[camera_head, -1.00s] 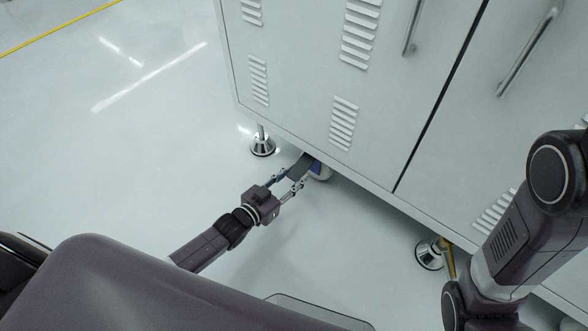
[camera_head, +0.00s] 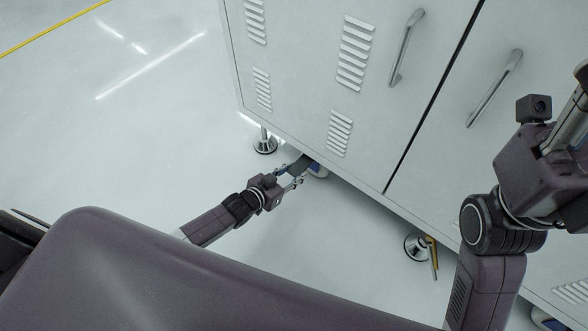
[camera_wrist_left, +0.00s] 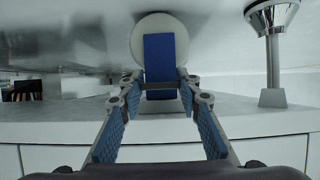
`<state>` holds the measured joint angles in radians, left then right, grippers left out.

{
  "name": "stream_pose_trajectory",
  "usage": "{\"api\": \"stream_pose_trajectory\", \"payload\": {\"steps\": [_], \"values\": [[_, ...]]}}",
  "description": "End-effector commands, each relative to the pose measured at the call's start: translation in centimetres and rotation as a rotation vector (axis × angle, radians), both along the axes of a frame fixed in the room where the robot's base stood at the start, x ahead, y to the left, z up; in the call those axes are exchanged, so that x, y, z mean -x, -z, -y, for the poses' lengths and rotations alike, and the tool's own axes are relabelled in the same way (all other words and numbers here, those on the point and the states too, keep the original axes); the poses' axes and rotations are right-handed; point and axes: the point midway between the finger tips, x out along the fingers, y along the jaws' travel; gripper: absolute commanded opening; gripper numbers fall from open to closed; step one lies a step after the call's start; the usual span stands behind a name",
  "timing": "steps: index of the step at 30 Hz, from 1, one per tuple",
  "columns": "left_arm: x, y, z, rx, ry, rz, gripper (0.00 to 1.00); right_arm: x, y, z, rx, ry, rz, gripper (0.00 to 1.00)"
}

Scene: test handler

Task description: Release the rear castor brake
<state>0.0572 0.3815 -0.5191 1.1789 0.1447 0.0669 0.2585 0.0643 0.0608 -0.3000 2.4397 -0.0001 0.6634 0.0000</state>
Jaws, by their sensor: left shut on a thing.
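The rear castor (camera_head: 318,170) shows as a white and blue wheel under the front edge of the cabinet, partly hidden by it. Its brake pedal (camera_head: 301,163) sticks out toward my left gripper (camera_head: 293,178). In the left wrist view the blue pedal (camera_wrist_left: 160,58) stands in front of the round white wheel (camera_wrist_left: 139,38). My left gripper's blue-padded fingers (camera_wrist_left: 167,96) are shut on the pedal's near end, one on each side. My right gripper (camera_head: 545,160) is at the right edge, well away from the castor, its fingertips not clearly seen.
The white cabinet (camera_head: 300,70) with vents and door handles overhangs the castor closely. A levelling foot (camera_head: 264,144) stands left of the castor, and another (camera_head: 416,246) to the right beside a yellow part (camera_head: 433,258). The floor (camera_head: 130,150) at left is clear.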

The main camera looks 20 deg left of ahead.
Motion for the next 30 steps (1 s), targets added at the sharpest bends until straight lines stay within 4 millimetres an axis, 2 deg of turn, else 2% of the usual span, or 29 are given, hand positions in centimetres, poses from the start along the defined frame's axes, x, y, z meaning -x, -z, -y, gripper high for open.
{"api": "stream_pose_trajectory", "payload": {"steps": [8, 9, 14, 23, 30], "values": [[0.0, -0.1, 0.1, 0.000, 0.001, 0.000, 0.00, 0.0, 0.1, 0.0, 0.000, 0.000, -0.001, 0.49], [0.0, -0.1, 0.1, 0.001, 0.001, 0.001, 0.32, 0.0, 0.1, 0.0, 0.000, 0.000, -0.001, 0.49], [0.0, -0.1, 0.1, 0.000, 0.001, 0.001, 0.49, 0.0, 0.1, 0.0, 0.000, 0.000, -0.001, 0.49], [0.1, -0.1, 0.0, -0.001, 0.000, 0.000, 0.49, -0.1, 0.0, 0.0, 0.000, 0.000, -0.002, 0.49], [1.8, -0.8, -0.6, 0.000, 0.001, 0.000, 0.49, 0.0, 0.0, 0.0, -0.001, 0.000, -0.001, 0.49]]}}
